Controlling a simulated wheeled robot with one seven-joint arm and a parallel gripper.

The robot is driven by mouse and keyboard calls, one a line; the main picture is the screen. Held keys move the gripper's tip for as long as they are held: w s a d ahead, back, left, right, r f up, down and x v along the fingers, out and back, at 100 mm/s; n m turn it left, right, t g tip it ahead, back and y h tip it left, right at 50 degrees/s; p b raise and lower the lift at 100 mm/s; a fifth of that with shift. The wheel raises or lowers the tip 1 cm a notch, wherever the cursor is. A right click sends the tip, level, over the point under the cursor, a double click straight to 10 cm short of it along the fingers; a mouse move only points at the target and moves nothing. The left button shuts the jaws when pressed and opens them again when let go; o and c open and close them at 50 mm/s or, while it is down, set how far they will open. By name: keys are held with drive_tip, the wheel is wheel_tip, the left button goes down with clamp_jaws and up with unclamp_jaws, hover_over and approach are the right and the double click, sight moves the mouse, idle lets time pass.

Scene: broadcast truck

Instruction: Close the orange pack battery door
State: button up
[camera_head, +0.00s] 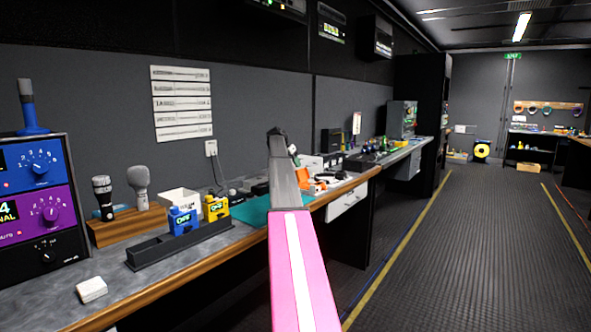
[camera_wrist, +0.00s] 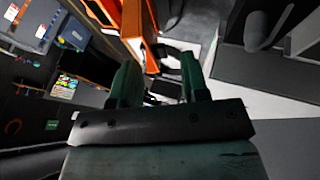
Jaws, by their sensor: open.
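An orange pack (camera_head: 318,183) lies on the bench in the head view, just right of my arm and partly hidden among white and dark items. In the wrist view an orange body (camera_wrist: 134,28), which seems to be the same pack, fills the upper middle, just beyond the fingers. I cannot clearly tell the battery door or how far open it is. My gripper (camera_wrist: 160,68) shows two green fingers, spread apart with nothing clearly held between them. The orange body is ahead of the fingers; I cannot tell whether they touch. In the head view my pink and grey arm hides the fingers.
A dark holder (camera_head: 150,258) with a blue pack (camera_head: 183,220) stands left on the bench, near a yellow pack (camera_head: 216,207). Microphones stand in a wooden block (camera_head: 125,226). A green mat (camera_head: 257,210) lies by my arm. The aisle floor (camera_head: 470,240) is clear.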

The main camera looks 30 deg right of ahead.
drive_tip(key=shift+x, duration=0.95)
clamp_jaws()
